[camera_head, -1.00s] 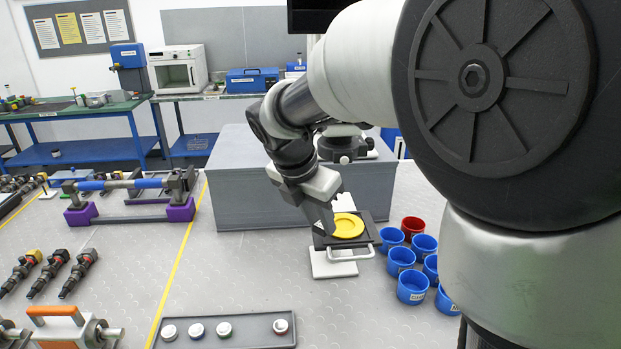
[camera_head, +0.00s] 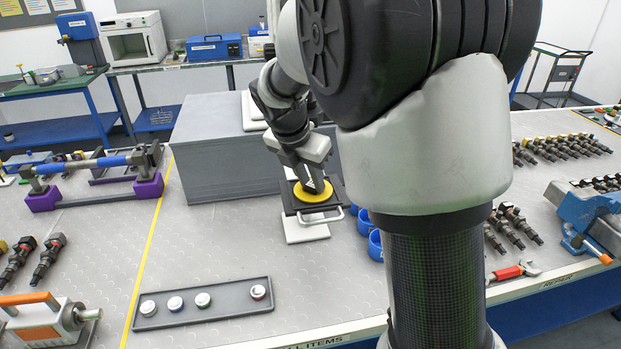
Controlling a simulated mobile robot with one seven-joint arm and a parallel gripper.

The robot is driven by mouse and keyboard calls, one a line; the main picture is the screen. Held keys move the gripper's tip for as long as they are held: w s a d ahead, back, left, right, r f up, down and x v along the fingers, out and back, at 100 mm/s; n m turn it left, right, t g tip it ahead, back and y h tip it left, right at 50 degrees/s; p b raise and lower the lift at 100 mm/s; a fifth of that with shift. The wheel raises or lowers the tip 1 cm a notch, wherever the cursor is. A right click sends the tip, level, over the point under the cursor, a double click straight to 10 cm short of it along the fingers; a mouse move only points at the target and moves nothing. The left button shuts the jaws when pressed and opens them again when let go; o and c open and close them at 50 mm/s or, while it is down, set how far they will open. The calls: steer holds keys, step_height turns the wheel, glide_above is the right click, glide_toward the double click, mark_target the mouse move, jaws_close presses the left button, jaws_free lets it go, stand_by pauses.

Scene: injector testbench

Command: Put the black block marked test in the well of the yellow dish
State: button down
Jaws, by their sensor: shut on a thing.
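The yellow dish (camera_head: 300,195) lies on a black tray-like plate with a pale handle, near the middle of the bench. My gripper (camera_head: 311,176) points down over the dish. It is shut on a small dark block (camera_head: 311,186) that carries a pale mark, too small to read. The block appears over the middle of the dish. Whether it touches the well is not clear. The block hides part of the dish.
Blue cups (camera_head: 375,245) stand right of the dish, partly hidden behind my arm. A grey tray (camera_head: 225,310) with several round white-rimmed pieces lies in front. A large grey box (camera_head: 228,165) stands behind. The bench left of the dish is clear.

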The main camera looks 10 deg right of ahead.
steer(key=shift+s+f, duration=0.3)
steer(key=shift+f, duration=0.45)
steer(key=c, duration=1.5)
jaws_free()
steer(key=shift+o, duration=0.2)
steer(key=shift+r, duration=0.35)
steer(key=w+v, duration=0.1)
steer(key=v, duration=1.1)
steer(key=s+d+f+m+t+y, duration=0.1)
steer(key=s+d+m+t+y, duration=0.1)
steer(key=s+m, duration=2.2)
steer(key=d+m+y, duration=0.1)
steer(key=d+m, duration=0.1)
steer(key=m, duration=0.1)
steer(key=shift+f, duration=0.25)
